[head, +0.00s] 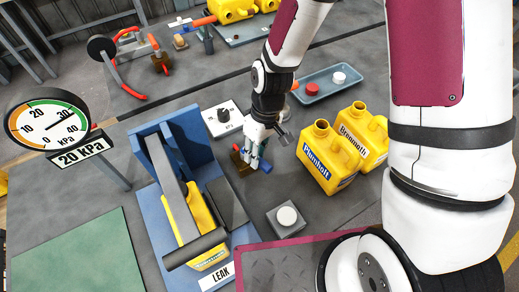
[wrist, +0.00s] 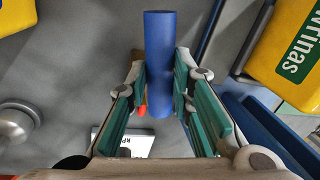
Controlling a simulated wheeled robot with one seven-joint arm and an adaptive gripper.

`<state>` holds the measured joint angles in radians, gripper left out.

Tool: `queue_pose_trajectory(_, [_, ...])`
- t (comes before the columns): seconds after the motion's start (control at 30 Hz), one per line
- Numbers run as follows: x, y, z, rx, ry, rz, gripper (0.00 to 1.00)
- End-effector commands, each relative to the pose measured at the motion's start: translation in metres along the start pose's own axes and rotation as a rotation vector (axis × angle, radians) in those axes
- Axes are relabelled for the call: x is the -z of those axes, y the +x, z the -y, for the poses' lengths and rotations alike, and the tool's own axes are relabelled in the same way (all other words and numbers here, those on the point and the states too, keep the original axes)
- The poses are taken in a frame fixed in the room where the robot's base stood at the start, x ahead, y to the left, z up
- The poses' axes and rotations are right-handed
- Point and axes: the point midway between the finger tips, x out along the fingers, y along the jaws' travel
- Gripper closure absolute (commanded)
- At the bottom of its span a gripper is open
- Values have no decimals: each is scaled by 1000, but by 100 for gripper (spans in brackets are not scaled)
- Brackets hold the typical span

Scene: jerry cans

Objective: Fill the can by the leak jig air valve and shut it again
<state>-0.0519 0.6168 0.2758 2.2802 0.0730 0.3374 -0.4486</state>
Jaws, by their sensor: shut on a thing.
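My gripper (head: 256,163) is shut on the blue valve handle (wrist: 160,50), whose bar runs between the teal finger pads in the wrist view. The handle also shows by the fingertips in the head view (head: 265,166). The fingers hide part of the valve. The leak jig (head: 168,222), blue with a LEAK label, stands left of the gripper. A yellow can (head: 207,212) sits in it, partly hidden by a grey bar (head: 172,185); its label partly shows in the wrist view (wrist: 287,42). The dial gauge (head: 47,122) has its needle near 30, above a 20 kPa sign (head: 81,149).
A white plate with a black knob (head: 223,115) stands behind my gripper. Yellow cans Plumholt (head: 318,165) and Brenmoth (head: 362,135) stand to the right, before a blue-grey tray (head: 345,84). A grey box with a white button (head: 287,216) is in front. A green mat (head: 75,255) lies left.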

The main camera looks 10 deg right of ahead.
Motion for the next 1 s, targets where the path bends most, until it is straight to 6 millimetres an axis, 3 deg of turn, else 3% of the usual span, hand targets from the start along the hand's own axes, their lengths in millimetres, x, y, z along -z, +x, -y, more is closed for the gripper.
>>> queue_pose_trajectory(0.4, [1,1,11,-1,228,-49,100])
queue_pose_trajectory(1.0, [3,2,13,-1,281,-60,100])
